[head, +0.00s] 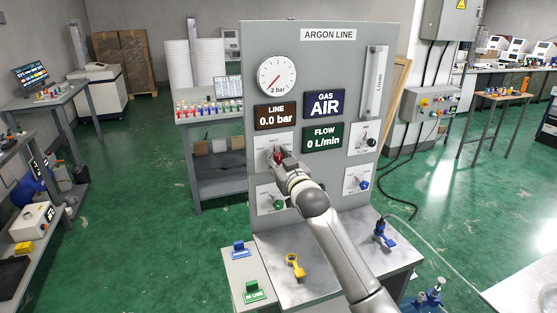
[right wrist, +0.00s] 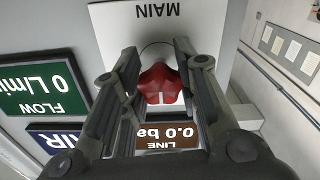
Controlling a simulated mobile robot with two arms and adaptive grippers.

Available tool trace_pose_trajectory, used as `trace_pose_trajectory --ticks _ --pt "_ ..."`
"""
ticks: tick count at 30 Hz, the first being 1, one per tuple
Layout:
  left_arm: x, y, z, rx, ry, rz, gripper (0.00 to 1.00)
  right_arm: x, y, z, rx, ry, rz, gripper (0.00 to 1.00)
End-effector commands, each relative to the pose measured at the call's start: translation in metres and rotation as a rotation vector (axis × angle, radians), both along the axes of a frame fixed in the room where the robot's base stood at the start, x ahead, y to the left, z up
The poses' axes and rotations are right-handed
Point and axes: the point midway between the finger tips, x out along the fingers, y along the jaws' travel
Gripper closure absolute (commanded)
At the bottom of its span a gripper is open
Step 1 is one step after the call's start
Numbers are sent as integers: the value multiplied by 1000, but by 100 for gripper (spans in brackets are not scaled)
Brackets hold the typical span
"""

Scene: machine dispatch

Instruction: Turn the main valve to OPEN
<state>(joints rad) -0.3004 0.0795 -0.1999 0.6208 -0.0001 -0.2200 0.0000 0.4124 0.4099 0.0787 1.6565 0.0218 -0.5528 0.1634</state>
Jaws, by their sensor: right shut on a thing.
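The main valve is a red knob (head: 279,155) on the left of the grey ARGON LINE panel (head: 330,42), below the LINE display. The right wrist view shows the red knob (right wrist: 160,84) on a white plate marked MAIN (right wrist: 155,20), upside down. My right gripper (head: 278,161) is at the knob, its fingers (right wrist: 160,62) on either side of it and shut on it. My arm and gripper hide part of the plate in the head view, so I cannot read the knob's position. The LINE display (head: 276,116) reads 0.0 bar. My left gripper is out of view.
The panel also has a green knob (head: 278,204), a blue knob (head: 363,185) and a black knob (head: 371,142). On the bench below lie a yellow tag (head: 295,265) and a blue fitting (head: 382,231) with a hose. Green floor is free at left.

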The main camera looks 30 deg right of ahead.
Motion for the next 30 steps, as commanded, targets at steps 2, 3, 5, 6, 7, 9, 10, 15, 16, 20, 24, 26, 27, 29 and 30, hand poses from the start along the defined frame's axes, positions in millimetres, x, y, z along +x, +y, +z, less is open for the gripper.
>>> trace_pose_trajectory --ticks 2,3,5,6,7,9,10,15,16,20,24,26,27,29,30 --pt "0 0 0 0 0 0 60 0 0 0 4 0 0 95" --pt "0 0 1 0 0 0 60 0 0 0 9 -1 0 95" --pt "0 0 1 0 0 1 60 0 0 0 20 -4 0 95" --pt "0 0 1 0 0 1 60 0 0 0 30 -6 0 95" --pt "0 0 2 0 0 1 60 0 0 0 39 -8 0 95" --pt "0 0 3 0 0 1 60 0 1 0 68 -15 0 95" --pt "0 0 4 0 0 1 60 0 1 0 84 -18 1 95" --pt "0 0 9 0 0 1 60 1 1 0 200 -46 0 95" --pt "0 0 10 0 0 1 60 1 1 0 226 -51 0 95" --pt "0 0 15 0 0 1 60 1 1 1 342 -80 0 95" --pt "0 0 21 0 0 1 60 1 2 1 473 -112 0 95" --pt "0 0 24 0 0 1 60 1 2 2 527 -125 0 95" --pt "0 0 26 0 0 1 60 1 2 2 564 -134 -1 95" --pt "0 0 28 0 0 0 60 1 2 2 618 -146 0 95" --pt "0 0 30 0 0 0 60 1 2 2 654 -155 -1 95"
